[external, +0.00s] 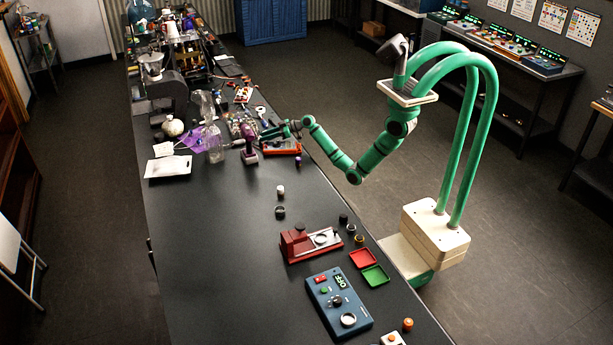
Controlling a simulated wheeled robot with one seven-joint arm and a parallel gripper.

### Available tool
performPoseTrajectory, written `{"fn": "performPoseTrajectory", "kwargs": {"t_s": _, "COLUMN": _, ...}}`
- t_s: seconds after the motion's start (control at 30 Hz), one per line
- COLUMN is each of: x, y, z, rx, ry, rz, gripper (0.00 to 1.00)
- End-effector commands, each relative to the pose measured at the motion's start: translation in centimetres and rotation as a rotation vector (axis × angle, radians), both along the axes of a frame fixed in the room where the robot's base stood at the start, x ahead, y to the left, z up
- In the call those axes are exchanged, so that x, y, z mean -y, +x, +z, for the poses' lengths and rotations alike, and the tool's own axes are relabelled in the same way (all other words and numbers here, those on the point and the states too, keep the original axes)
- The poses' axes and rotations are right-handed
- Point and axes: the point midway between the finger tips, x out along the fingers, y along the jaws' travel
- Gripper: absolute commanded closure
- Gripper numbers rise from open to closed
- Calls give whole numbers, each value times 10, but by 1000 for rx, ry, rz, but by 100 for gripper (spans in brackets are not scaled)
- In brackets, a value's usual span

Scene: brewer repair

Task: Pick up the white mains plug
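My gripper (266,134) is at the end of my green arm, over the cluttered middle part of the long dark bench. It is small in this view, and I cannot tell whether its fingers are open or shut or whether they hold anything. I cannot make out the white mains plug for certain. It may be hidden among the small items around my gripper or be too small to see.
A purple-and-dark tool (249,151) and a red tray (283,149) are close to my gripper. A red fixture (309,244) and blue control box (338,302) stand nearer. Bare bench (215,240) lies left of them.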

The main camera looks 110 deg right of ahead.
Motion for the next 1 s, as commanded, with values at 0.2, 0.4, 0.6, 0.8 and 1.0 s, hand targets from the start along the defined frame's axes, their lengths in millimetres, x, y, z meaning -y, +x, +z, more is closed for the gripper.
{"fn": "performPoseTrajectory", "kwargs": {"t_s": 0.2, "x": 3, "y": 6, "z": -3, "rx": -1, "ry": 0, "rz": -1, "gripper": 70}}
{"fn": "performPoseTrajectory", "kwargs": {"t_s": 0.4, "x": 3, "y": 6, "z": -3, "rx": -1, "ry": 0, "rz": -1, "gripper": 89}}
{"fn": "performPoseTrajectory", "kwargs": {"t_s": 0.6, "x": 3, "y": 6, "z": -3, "rx": 0, "ry": 0, "rz": -1, "gripper": 97}}
{"fn": "performPoseTrajectory", "kwargs": {"t_s": 0.8, "x": 3, "y": 6, "z": 0, "rx": 0, "ry": -2, "rz": -1, "gripper": 97}}
{"fn": "performPoseTrajectory", "kwargs": {"t_s": 1.0, "x": 3, "y": 6, "z": 15, "rx": 1, "ry": -3, "rz": -1, "gripper": 97}}
